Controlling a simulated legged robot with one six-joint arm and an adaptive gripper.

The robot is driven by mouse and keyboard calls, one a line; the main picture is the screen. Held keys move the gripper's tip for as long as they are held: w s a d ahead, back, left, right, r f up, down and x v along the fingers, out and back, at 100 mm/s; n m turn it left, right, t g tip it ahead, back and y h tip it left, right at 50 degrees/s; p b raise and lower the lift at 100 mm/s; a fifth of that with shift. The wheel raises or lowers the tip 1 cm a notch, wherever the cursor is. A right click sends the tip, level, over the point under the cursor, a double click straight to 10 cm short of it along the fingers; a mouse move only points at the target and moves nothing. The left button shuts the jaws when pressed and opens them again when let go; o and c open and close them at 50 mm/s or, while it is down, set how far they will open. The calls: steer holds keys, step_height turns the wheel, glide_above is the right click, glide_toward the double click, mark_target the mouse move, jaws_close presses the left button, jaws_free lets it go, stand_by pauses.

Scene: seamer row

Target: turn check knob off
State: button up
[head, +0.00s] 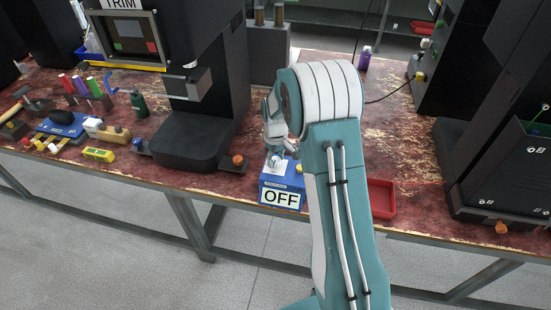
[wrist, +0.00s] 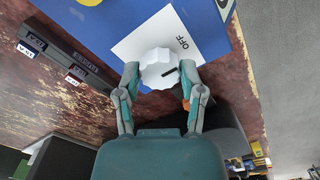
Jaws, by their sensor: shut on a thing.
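The check knob (wrist: 158,70) is a white, lobed knob with a dark pointer mark, on a white plate (wrist: 140,42) of a blue box (wrist: 100,18). The plate reads OFF near the mark's side. In the head view the blue box (head: 272,185) stands at the table's front edge with a large OFF label (head: 281,197). My gripper (wrist: 158,85) has its two fingers on either side of the knob and is shut on it. In the head view my gripper (head: 276,150) is over the box, and the knob is mostly hidden by it.
A black seamer machine (head: 205,140) stands just left of the box, with an orange-brown knob (head: 238,160) at its base. A red tray (head: 381,198) lies to the right, behind my arm. Tools and bottles (head: 90,90) crowd the table's left. Worn red tabletop (head: 400,140) is bare at right.

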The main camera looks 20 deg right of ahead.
mark_target(275, 159)
steer(key=o, duration=1.1)
steer(key=shift+w+f, duration=0.1)
steer(key=shift+o, duration=0.2)
step_height(275, 159, up, 12)
